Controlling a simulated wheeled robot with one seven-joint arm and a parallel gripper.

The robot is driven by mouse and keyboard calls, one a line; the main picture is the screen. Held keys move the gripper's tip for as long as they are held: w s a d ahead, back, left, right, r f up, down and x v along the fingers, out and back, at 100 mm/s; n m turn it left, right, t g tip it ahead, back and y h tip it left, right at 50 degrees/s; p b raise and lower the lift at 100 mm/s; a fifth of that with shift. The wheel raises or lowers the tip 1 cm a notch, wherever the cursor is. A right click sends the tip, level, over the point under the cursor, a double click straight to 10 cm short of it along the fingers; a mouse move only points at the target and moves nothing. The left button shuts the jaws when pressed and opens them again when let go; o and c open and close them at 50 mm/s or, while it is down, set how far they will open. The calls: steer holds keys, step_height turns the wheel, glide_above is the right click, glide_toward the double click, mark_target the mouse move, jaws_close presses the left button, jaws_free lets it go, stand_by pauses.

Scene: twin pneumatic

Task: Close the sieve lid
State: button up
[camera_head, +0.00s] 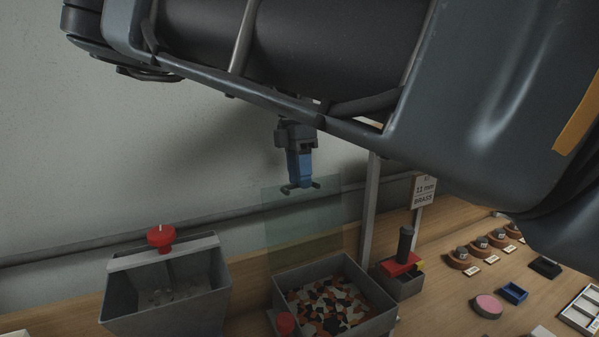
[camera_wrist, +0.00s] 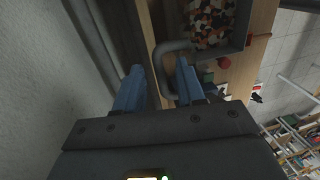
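A translucent green panel (camera_head: 300,228), which looks like the sieve lid, stands upright behind a grey box (camera_head: 382,318) of mixed coloured chips. The lid appears raised, with the box top uncovered. A dark handle bar (camera_head: 314,187) shows at the panel's top edge. My gripper (camera_head: 299,183) points down at this bar with blue fingers. In the wrist view the fingers of my gripper (camera_wrist: 160,66) are apart, and a grey U-shaped handle (camera_wrist: 159,60) runs between and beyond them. A gap shows beside the left finger. Whether the fingers touch the handle is unclear.
A red knob (camera_head: 285,322) is at the box's front left. A grey bin (camera_head: 118,300) with a red-knobbed crossbar stands left. A post (camera_head: 371,200) and a small red-topped box (camera_head: 402,288) stand right. The wall (camera_head: 60,170) is close behind.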

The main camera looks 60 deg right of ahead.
steer(key=shift+c, duration=0.2)
jaws_close()
stand_by(0.4)
